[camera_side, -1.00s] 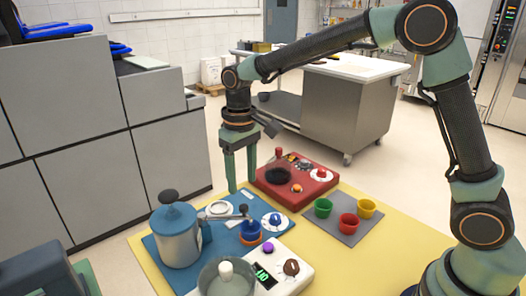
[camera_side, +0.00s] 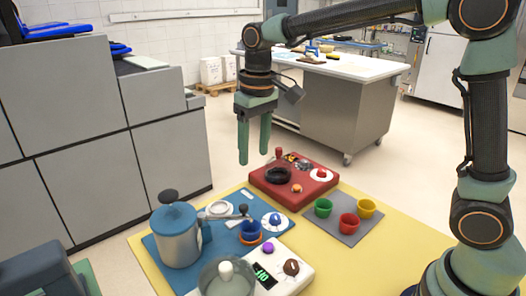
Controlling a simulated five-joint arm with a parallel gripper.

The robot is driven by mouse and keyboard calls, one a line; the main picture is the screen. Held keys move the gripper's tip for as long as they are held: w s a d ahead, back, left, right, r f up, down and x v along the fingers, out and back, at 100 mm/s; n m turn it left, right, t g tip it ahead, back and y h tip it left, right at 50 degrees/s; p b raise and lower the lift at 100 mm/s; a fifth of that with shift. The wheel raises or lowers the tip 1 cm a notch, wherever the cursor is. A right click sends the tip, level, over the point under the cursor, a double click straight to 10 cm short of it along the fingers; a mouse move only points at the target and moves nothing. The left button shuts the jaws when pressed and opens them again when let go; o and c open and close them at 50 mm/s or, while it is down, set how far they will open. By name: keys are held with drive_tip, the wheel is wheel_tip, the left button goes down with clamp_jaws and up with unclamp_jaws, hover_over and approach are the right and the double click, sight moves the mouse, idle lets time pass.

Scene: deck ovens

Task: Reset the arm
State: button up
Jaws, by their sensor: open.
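My gripper (camera_side: 254,160) hangs in the air in the middle of the picture, fingers pointing down. Its two green fingers are apart, with nothing between them. It appears above the far left part of the yellow mat (camera_side: 401,236), behind the blue board and to the left of the red box (camera_side: 318,189). My arm reaches in from the right, its upper link running across the top of the picture.
A blue board (camera_side: 155,253) holds a blue-grey pot (camera_side: 176,240) and a blue cup (camera_side: 250,230). A grey mat holds green (camera_side: 323,207), red (camera_side: 348,223) and yellow (camera_side: 366,208) cups. A white scale (camera_side: 300,278) is in front. Grey cabinets stand left.

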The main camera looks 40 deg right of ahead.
drive_tip(key=s+d+t, duration=0.2)
drive_tip(key=s+d, duration=0.2)
drive_tip(key=s, duration=0.2)
drive_tip(key=s+d+m+t, duration=0.1)
drive_tip(key=s+d+t, duration=0.1)
drive_tip(key=s+d, duration=0.3)
drive_tip(key=shift+s+r+t, duration=0.3)
drive_tip(key=shift+s+t, duration=0.1)
drive_tip(key=shift+s, duration=0.85)
